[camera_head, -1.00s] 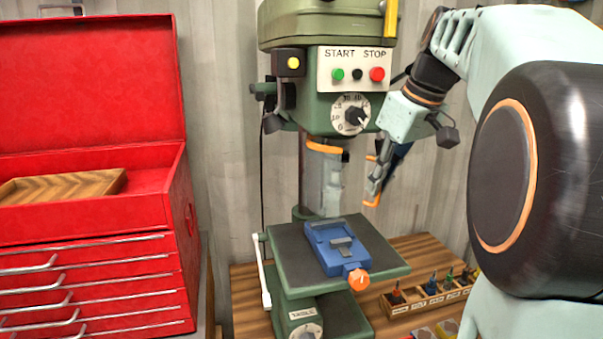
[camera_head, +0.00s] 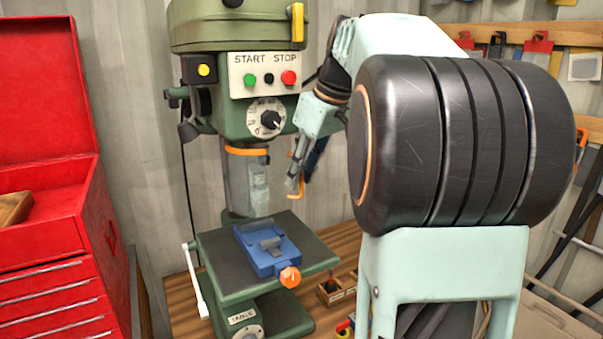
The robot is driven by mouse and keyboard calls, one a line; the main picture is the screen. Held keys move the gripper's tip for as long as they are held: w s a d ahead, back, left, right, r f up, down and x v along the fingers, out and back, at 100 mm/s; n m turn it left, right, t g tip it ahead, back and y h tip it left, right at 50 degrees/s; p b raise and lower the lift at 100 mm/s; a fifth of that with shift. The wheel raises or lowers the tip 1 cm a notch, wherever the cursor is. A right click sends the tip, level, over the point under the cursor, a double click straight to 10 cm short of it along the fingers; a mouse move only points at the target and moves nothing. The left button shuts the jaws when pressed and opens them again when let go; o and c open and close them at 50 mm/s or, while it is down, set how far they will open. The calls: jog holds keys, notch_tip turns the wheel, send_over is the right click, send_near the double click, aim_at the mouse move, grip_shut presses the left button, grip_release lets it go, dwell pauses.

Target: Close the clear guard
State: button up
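The green drill press (camera_head: 205,25) stands in the middle left. Its clear guard (camera_head: 254,187) hangs under the orange ring (camera_head: 247,151) below the head, above the work table; I cannot tell for sure how far it is swung. My gripper (camera_head: 295,185) is just right of the guard, pointing down, with an orange-tipped finger showing. A gap seems to lie between it and the guard. My own arm hides part of the gripper, and I cannot make out its finger spacing.
A blue vise (camera_head: 265,254) with an orange knob sits on the press table (camera_head: 215,250). A red tool chest (camera_head: 60,220) stands at left. A small wooden bit holder (camera_head: 337,294) is on the bench, partly behind my arm. Tools hang on the right wall.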

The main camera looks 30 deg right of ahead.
jog(key=shift+r, duration=0.1)
jog(key=v, duration=1.2)
